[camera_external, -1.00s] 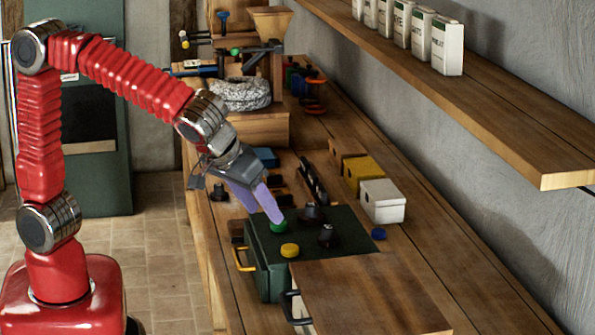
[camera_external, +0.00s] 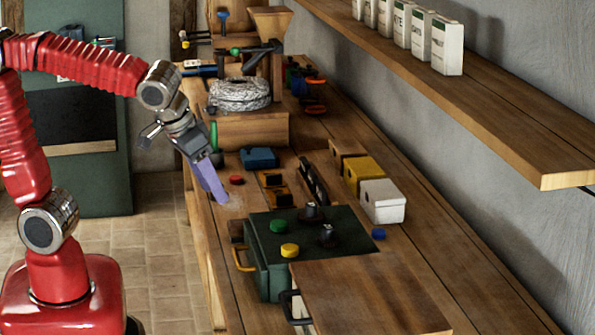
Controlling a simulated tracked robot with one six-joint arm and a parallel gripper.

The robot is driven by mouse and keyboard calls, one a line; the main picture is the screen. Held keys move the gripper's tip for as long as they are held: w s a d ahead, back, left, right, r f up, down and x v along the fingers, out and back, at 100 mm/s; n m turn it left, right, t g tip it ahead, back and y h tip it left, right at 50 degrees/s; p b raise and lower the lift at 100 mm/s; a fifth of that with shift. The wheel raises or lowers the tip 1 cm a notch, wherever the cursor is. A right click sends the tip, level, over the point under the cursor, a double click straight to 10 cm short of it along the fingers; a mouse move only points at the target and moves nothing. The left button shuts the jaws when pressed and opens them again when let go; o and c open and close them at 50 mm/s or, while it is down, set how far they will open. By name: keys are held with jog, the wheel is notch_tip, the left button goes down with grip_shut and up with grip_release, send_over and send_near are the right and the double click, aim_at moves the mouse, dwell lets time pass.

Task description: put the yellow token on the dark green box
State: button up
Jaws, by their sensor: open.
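The yellow token (camera_external: 289,250) lies flat on top of the dark green box (camera_external: 270,278), near its front edge. A green token (camera_external: 278,226) lies on the same box, behind the yellow one. Two dark knob-like pieces (camera_external: 327,237) also stand on the box top. My gripper (camera_external: 218,190) is open and empty, above the bench to the back left of the box, apart from both tokens. One finger largely hides the other.
A red token (camera_external: 236,180) lies near my gripper, and a blue token (camera_external: 378,234) lies right of the box. White (camera_external: 382,202) and yellow (camera_external: 363,174) boxes stand along the right. A wooden board (camera_external: 370,295) is in front. A shelf (camera_external: 470,90) overhangs the right side.

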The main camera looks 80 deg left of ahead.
jog(key=s+a+f+m+t+h, duration=0.1)
jog(key=s+a+m, duration=0.2)
jog(key=s, duration=0.6)
jog(key=shift+s+a+f+m+h, duration=0.25)
jog(key=shift+s+a+m+h, duration=0.15)
jog(key=shift+a, duration=0.6)
